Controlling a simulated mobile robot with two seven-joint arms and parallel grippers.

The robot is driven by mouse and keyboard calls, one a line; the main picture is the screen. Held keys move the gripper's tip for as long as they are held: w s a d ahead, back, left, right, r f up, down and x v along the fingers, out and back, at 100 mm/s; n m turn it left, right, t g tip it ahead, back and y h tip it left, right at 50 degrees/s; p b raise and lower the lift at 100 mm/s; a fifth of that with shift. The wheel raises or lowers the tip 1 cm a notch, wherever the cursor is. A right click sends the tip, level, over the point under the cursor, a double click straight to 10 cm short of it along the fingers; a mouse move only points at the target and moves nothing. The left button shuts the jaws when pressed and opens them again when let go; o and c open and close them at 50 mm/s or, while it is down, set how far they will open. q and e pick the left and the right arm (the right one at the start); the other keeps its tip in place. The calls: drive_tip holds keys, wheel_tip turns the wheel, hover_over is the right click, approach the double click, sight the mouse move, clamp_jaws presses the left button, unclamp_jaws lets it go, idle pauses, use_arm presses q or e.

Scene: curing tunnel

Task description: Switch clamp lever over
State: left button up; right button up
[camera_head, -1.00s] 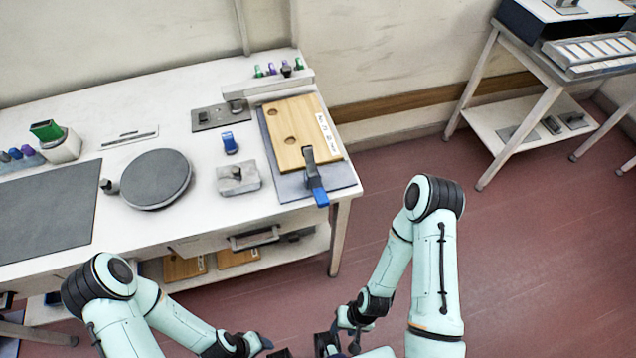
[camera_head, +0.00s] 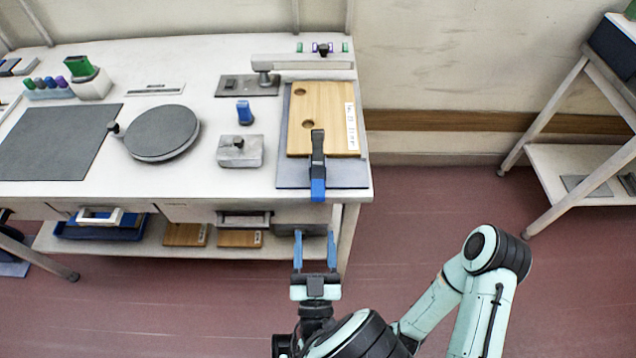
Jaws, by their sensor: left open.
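The clamp (camera_head: 317,150) has a black lever arm with a blue handle end (camera_head: 318,190). It lies over the front edge of a wooden board (camera_head: 335,105), and the handle points toward me past the table's front edge. The board rests on a dark grey plate (camera_head: 350,175). My left gripper (camera_head: 315,240) is open and empty. Its two blue fingers point away from me, in front of the table and just below the blue handle in the picture, apart from it.
On the white table (camera_head: 210,190) stand a round grey turntable (camera_head: 162,133), a metal block (camera_head: 240,150) and a small blue item (camera_head: 245,112) left of the board. A lower shelf (camera_head: 290,246) holds wooden boards. Another table (camera_head: 570,165) stands at the right, with open floor between.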

sight(318, 187)
use_arm(q)
drive_tip(key=shift+t, duration=0.3)
drive_tip(key=x, duration=0.4)
drive_tip(key=r+x, duration=0.1)
drive_tip(key=x, duration=0.8)
drive_tip(key=shift+s+d+r, duration=0.2)
drive_tip(key=shift+d+r, duration=0.15)
drive_tip(key=shift+d, duration=0.05)
clamp_jaws()
